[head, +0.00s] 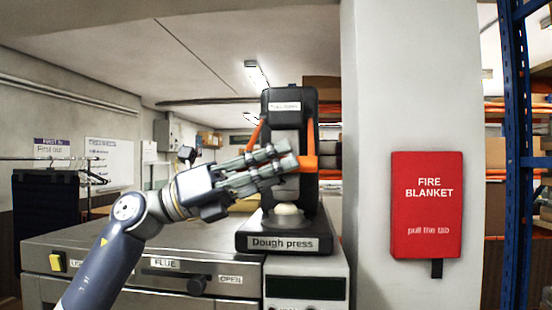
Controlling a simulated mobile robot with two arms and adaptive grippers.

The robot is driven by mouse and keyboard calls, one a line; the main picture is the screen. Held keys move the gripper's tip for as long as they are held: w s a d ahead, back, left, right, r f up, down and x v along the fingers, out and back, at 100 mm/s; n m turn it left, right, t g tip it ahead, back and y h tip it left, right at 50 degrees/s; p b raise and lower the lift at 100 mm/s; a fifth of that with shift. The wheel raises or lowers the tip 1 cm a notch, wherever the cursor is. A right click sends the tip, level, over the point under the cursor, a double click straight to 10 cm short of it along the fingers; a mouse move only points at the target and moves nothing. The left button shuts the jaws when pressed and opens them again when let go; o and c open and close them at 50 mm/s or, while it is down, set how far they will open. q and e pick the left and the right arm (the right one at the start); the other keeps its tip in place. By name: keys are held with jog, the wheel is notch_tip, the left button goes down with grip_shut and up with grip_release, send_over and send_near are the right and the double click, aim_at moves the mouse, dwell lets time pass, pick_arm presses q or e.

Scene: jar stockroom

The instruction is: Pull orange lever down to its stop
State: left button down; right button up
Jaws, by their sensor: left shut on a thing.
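The orange lever (308,162) is on the black dough press (306,104), labelled "Dough press" on its base. Its orange side arms slope down from the upper part of the press toward the front. My left gripper (289,156) reaches in from the left and is shut on the orange lever at about the press's mid-height. The fingers hide much of the lever's front bar. A pale dough ball (287,210) sits on the press base below the gripper, apart from it. My right gripper is not in view.
A white pillar with a red fire blanket (427,205) stands to the right. Blue and orange shelving (513,150) is beyond it.

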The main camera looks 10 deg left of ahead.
pick_arm(q)
jog(key=shift+w+f, duration=0.15)
jog(key=shift+f, duration=0.05)
jog(key=c, duration=1.4)
grip_release()
jog(key=shift+w, duration=0.1)
jog(key=v, duration=1.2)
jog(key=shift+a, duration=0.1)
